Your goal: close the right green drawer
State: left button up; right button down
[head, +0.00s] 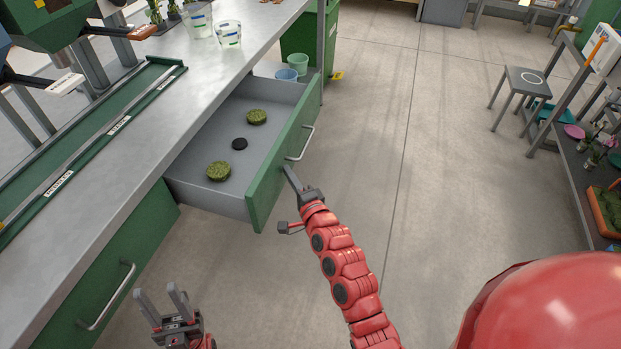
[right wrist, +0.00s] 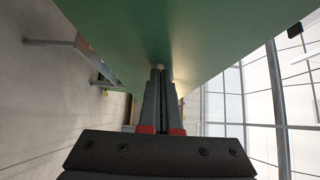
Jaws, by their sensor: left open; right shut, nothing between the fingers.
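The right green drawer (head: 283,160) is pulled out from under the grey workbench, with a metal handle (head: 301,143) on its front. Inside it lie two round green mossy pieces, one (head: 218,171) nearer and one (head: 257,117) farther, and a small black disc (head: 239,143). My right gripper (head: 288,171) is shut and empty, its tips at the drawer front, below the handle in the picture. In the right wrist view the shut fingertips (right wrist: 157,68) reach the green panel (right wrist: 190,35); contact is hard to tell. My left gripper (head: 160,296) is open and empty near the left drawer.
The left green drawer (head: 115,280) is shut. Pots (head: 229,34) stand on the bench (head: 150,120). Two small cups (head: 298,63) and a green bin (head: 300,38) are beyond the open drawer. The floor to the right is clear up to a stool (head: 525,80) and shelves.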

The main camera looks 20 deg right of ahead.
aim_at(214, 164)
jog(key=w+a, duration=0.4)
jog(key=a, duration=0.2)
jog(key=w+a, duration=0.4)
jog(key=a, duration=0.2)
jog(key=w+a+p, duration=0.1)
jog(key=w+a, duration=0.3)
jog(key=a, duration=0.2)
jog(key=shift+w+a, duration=0.45)
jog(key=shift+a, duration=0.25)
jog(key=shift+r, duration=0.2)
jog(key=shift+a+r, duration=0.1)
